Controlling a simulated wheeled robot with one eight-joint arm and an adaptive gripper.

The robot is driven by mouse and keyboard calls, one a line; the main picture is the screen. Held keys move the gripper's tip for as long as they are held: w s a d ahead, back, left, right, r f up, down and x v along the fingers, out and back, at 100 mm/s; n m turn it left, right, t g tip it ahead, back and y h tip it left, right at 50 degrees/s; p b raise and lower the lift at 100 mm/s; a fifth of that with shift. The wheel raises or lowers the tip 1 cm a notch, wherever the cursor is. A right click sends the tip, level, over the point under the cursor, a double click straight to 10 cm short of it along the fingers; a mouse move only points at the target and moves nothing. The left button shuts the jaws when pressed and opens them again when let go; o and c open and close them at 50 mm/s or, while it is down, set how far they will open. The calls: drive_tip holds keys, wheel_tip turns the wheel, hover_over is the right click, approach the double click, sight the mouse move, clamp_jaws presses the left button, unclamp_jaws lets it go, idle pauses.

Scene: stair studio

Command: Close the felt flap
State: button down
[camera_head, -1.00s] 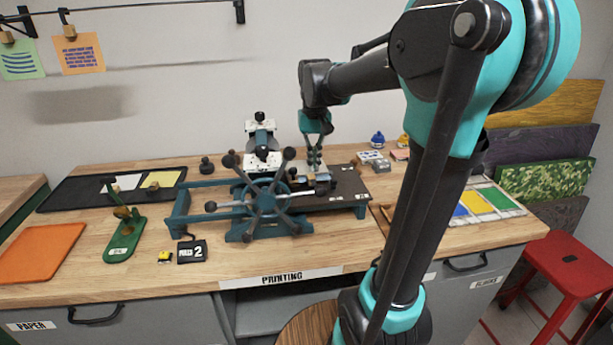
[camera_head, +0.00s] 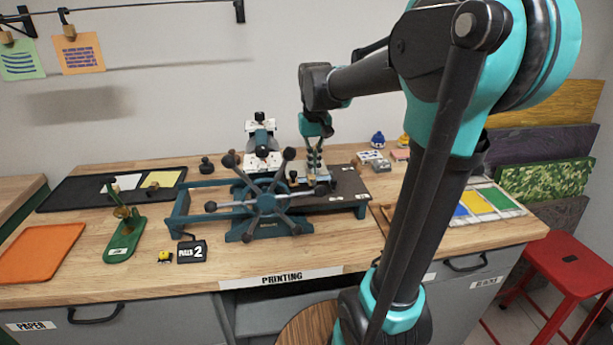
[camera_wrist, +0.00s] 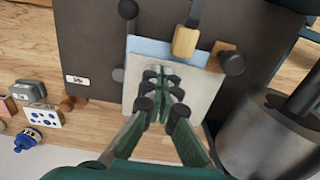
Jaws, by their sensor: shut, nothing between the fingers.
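A pale grey-white flap, which I take to be the felt flap (camera_wrist: 200,95), lies on the dark bed of the press in the wrist view. A light blue strip (camera_wrist: 150,46) shows along its far edge. In the head view the flap is small and partly hidden by my fingers and the press handles. My gripper (camera_wrist: 160,78) is shut and empty, fingertips pointing down over the flap; whether they touch it I cannot tell. In the head view my gripper (camera_head: 314,166) is above the press bed (camera_head: 348,188), behind the spoked wheel (camera_head: 267,203).
A wooden-ended handle (camera_wrist: 186,42) and black knobs stand close to the flap. A large grey roller (camera_wrist: 268,135) is at right in the wrist view.

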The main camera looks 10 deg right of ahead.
drive_tip(key=shift+r, duration=3.25)
